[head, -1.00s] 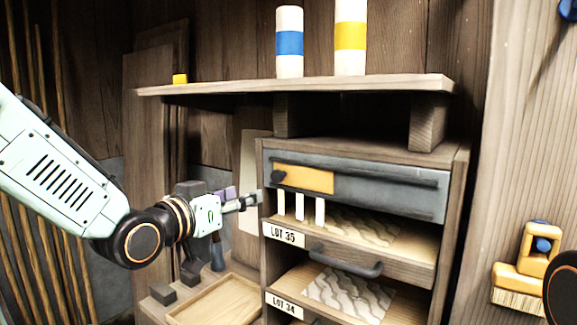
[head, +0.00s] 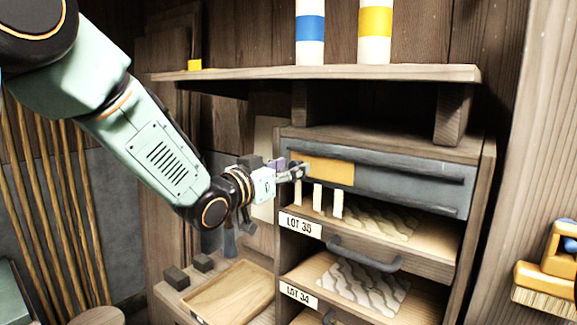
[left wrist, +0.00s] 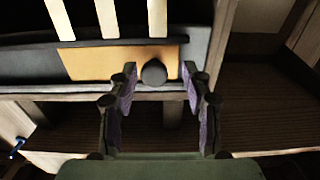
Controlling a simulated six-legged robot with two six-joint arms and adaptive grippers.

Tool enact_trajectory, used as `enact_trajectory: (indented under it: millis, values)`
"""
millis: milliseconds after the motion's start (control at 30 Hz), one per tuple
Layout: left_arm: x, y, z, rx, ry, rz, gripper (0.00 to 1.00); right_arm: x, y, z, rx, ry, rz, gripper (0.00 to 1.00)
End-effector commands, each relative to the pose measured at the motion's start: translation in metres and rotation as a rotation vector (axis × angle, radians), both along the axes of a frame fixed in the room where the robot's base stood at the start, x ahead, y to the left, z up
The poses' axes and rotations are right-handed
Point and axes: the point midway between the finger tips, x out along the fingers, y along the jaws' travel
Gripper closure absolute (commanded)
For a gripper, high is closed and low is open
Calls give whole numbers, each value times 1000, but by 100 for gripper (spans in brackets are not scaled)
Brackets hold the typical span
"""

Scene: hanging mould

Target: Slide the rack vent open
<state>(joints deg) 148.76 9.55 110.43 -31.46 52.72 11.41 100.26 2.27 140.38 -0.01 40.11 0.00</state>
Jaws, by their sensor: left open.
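The rack vent is a grey panel (head: 405,181) across the top of the rack, with an orange slide plate (head: 329,171) at its left end. Three white slats (head: 318,198) stand below the plate. A dark round knob (left wrist: 154,73) on the plate shows in the left wrist view, at the mouth of my left gripper. My left gripper (head: 304,171) reaches the plate's left end from the left and hides the knob in the head view. Its fingers (left wrist: 160,82) are open, one on each side of the knob, with gaps visible. My right gripper is out of view.
Below are drawers labelled LOT 35 (head: 300,225) and LOT 34 (head: 298,294). A dark handle (head: 363,255) sticks out from the upper one. A shelf (head: 400,73) with a blue-banded and a yellow-banded cylinder runs overhead. A wooden tray (head: 232,292) lies lower left.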

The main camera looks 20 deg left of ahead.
Motion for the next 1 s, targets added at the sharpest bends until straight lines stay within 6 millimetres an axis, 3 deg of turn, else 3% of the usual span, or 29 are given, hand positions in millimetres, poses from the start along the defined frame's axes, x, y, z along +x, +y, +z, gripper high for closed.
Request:
enact_trajectory:
  millis: [300, 900, 1000]
  values:
    - [4, -1, 0, 1, 0, -2, 51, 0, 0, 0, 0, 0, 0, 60]
    - [4, -1, 1, 0, -2, -1, 100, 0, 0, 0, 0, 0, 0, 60]
    - [4, -1, 1, 0, -3, -1, 100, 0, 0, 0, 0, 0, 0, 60]
